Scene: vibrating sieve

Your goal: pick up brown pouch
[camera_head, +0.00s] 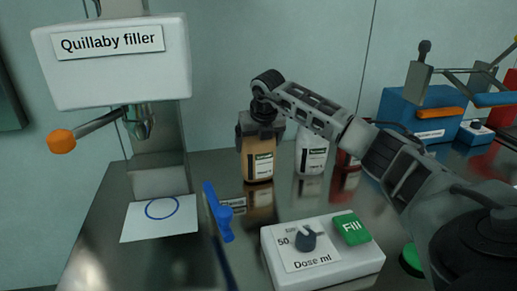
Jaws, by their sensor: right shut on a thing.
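The brown pouch (258,165), with a pale label and dark lower edge, is upright near the back of the shiny counter. My right gripper (260,130) comes from the right and above and is shut on the pouch's top, hiding its upper edge. I cannot tell whether the pouch's bottom touches the counter. My left gripper is not in view.
A white bottle (312,153) and a red container (347,160) stand just right of the pouch, partly behind my right arm. The Quillaby filler (120,85) is at left. A white dose box (325,270) and a blue piece (218,212) are in front.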

